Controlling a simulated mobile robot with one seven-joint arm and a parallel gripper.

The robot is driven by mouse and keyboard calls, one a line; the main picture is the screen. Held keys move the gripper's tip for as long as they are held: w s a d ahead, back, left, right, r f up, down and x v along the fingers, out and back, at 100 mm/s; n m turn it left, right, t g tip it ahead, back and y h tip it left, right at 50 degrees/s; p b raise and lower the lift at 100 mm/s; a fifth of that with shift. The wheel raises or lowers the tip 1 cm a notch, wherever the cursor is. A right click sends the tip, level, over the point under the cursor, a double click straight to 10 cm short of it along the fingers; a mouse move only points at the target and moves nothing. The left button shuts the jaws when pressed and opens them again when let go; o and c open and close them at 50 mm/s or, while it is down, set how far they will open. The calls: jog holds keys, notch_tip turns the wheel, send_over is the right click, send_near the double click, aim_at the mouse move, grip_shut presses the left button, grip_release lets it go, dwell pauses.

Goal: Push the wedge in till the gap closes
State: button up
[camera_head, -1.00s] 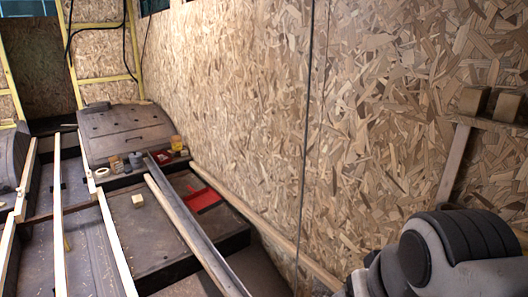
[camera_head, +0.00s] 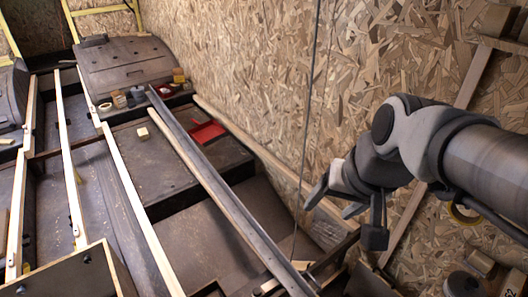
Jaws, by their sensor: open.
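My gripper (camera_head: 334,203) is at the right of centre, its two grey fingers apart and empty, pointing left and down. It hangs in front of the wall's lower edge, right of the long beam. A small pale wooden block (camera_head: 143,133) lies on the dark floor panel at the left, well away from my gripper. I cannot tell whether this block is the wedge. No gap at a wedge can be made out.
A long beam (camera_head: 222,190) runs from the back to the front. A red tray-like piece (camera_head: 207,132) lies beside it. Jars, tape and a box stand by the wheel arch (camera_head: 124,66). Pale battens (camera_head: 70,165) run along the left. The chipboard wall (camera_head: 260,80) bounds the right.

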jog(key=w+a+f+m+g+y+b, duration=0.2)
jog(key=w+a+f+m+b, duration=0.25)
jog(key=w+f, duration=0.6)
jog(key=m+g+b, duration=0.2)
jog(key=m+b, duration=0.7)
jog(key=m, duration=0.4)
send_over(258, 291)
jog(key=d, duration=0.7)
notch_tip(258, 291, down, 44)
jog(key=shift+y, duration=0.4)
jog(key=b+x, duration=0.1)
jog(key=x, duration=0.4)
jog(key=b+x, duration=0.2)
jog(key=x, duration=0.4)
jog(key=s+b+x, duration=0.1)
jog(key=b+x, duration=0.1)
jog(key=x, duration=0.4)
jog(key=shift+a, duration=0.2)
jog(key=shift+r, duration=0.1)
jog(key=shift+c, duration=0.2)
grip_shut()
jog(key=shift+w, duration=0.1)
